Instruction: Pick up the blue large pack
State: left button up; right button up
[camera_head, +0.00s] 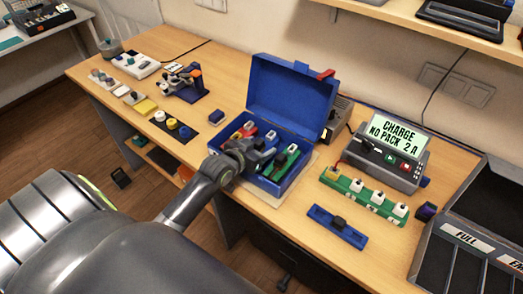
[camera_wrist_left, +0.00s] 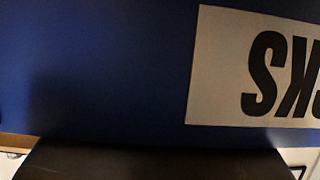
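The blue case (camera_head: 287,95) stands open on the table, lid up at the back. Several packs lie in it: a red one (camera_head: 245,131) at the left, green ones (camera_head: 287,164) at the right, and white-topped ends between. In the left wrist view a blue surface (camera_wrist_left: 100,70) with a white lettered label (camera_wrist_left: 230,65) fills the picture. My right gripper is out of view.
Right of the case are a green rack (camera_head: 365,195) with white-topped pieces, a blue holder (camera_head: 337,227) with a black part, and a charger (camera_head: 385,160) reading "CHARGE NO PACK 2 A". A dark sorting tray (camera_head: 482,232) is at far right. Small parts lie left.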

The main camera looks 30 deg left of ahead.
pick_arm(q)
grip_shut()
jog(key=shift+r, duration=0.1)
dwell(0.3)
jog(key=shift+r, duration=0.1)
